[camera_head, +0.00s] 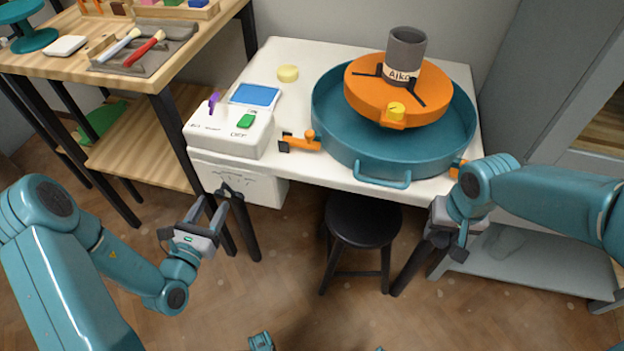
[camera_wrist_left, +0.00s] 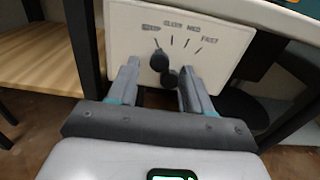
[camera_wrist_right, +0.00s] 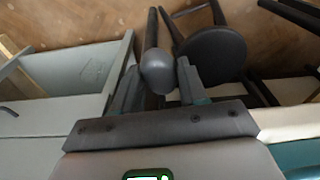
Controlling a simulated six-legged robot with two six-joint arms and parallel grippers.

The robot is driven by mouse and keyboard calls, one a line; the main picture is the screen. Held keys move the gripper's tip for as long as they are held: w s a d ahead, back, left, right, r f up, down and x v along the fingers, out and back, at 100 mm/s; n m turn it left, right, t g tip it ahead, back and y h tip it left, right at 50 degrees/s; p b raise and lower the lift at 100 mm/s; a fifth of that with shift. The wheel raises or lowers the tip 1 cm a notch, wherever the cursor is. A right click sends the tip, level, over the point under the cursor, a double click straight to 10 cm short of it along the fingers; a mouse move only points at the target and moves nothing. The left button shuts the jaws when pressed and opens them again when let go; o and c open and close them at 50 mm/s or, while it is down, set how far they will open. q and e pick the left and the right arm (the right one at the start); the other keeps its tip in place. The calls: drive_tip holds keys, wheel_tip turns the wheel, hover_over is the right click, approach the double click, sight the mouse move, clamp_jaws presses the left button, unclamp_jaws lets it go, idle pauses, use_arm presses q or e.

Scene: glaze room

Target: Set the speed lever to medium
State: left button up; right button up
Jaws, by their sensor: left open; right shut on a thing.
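The speed panel (camera_wrist_left: 222,29) is a white plate under the table's front left, marked STOP, SLOW, MED and FAST; it also shows in the head view (camera_head: 262,187). The black speed lever (camera_wrist_left: 158,61) leans up and left from its pivot, toward the STOP mark. My left gripper (camera_wrist_left: 156,88) is open in front of the panel, one finger on each side of the lever, apart from it as far as I can see. In the head view my left gripper (camera_head: 209,212) is below the lever. My right gripper (camera_wrist_right: 157,88) is shut on a grey rounded knob (camera_wrist_right: 157,68).
The white table (camera_head: 290,170) carries a teal splash pan (camera_head: 335,125) with an orange wheel (camera_head: 365,95) and a grey cup (camera_head: 407,50). A white box (camera_head: 225,135) stands at left. A black stool (camera_head: 363,222) stands under the table. A wooden bench (camera_head: 150,78) is left.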

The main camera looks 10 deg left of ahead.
sight(218, 196)
use_arm(q)
drive_tip(key=w, duration=0.5)
drive_tip(key=shift+d, duration=0.2)
use_arm(e)
drive_tip(key=shift+f, duration=0.2)
use_arm(q)
drive_tip(key=shift+s, duration=0.1)
clamp_jaws()
